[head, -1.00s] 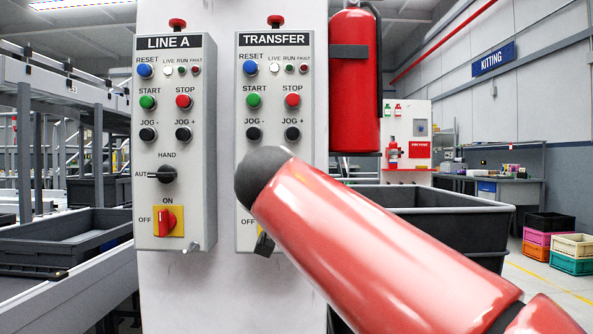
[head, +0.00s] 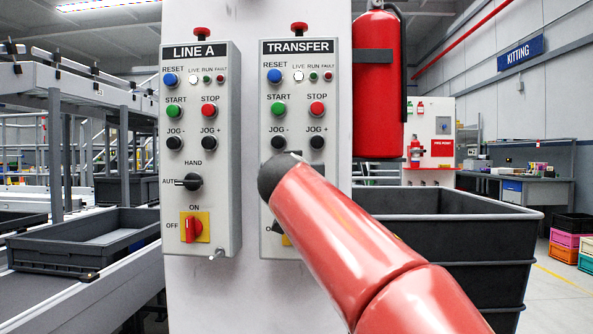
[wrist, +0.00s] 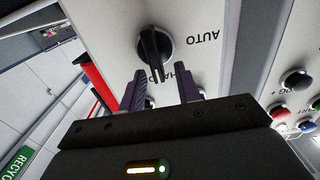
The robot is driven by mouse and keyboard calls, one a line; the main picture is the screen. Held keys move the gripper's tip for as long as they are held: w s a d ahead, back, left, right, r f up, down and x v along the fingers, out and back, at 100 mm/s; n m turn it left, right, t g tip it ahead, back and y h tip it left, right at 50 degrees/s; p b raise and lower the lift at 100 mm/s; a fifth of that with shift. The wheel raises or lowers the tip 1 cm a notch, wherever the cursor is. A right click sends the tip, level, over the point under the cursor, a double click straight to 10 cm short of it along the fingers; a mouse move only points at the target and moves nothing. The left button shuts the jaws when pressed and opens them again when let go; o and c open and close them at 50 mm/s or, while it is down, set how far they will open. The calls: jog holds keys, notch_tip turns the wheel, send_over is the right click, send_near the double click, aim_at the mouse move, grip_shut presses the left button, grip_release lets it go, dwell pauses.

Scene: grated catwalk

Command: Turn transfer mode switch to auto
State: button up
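The TRANSFER panel (head: 266,92) is a grey box on the white column in the head view. My red arm covers its mode switch there. In the wrist view, seen upside down, the black mode switch (wrist: 152,46) has its handle running down the picture, roughly toward the partly hidden HAND label. The AUTO label (wrist: 202,31) is to the right of the switch. My gripper (wrist: 160,84) is open and empty, its two dark fingers just short of the switch. The handle's lower end shows between the fingertips; I cannot tell whether they touch it. My gripper is hidden in the head view.
The LINE A panel (head: 199,140) with its own mode switch (head: 190,181) hangs to the left. A red fire extinguisher (head: 378,85) hangs right of the TRANSFER panel. A dark bin (head: 490,250) stands below right.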

grip_shut()
dwell(0.3)
jog(key=shift+a+f+n, duration=0.45)
jog(key=shift+n, duration=2.55)
jog(key=shift+a+f+n, duration=0.4)
jog(key=shift+n, duration=2.6)
jog(key=shift+a+f+n, duration=0.45)
jog(key=shift+n, duration=2.55)
grip_release()
